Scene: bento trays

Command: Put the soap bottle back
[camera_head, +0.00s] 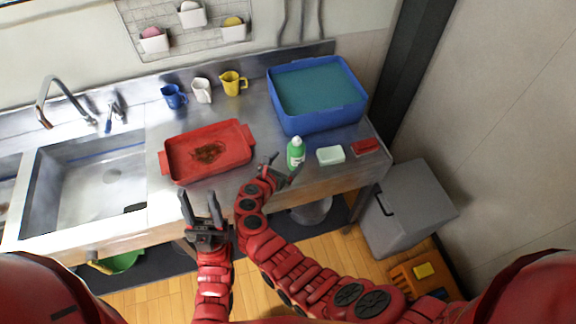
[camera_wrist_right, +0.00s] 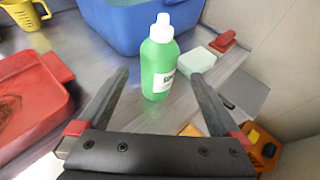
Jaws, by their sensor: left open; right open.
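The soap bottle (camera_head: 296,154) is green with a white cap and a white label. It stands upright on the steel counter near the front edge, in front of the blue tub. My right gripper (camera_head: 282,170) is open just in front and to the left of the bottle. My left gripper (camera_head: 200,206) is open and empty in front of the counter edge, below the red tray.
The blue tub (camera_head: 322,122) holds teal liquid. A red tray (camera_head: 172,169) with a brown stain lies left of the bottle. Several cups stand behind. The sink (camera_head: 95,185) is left.

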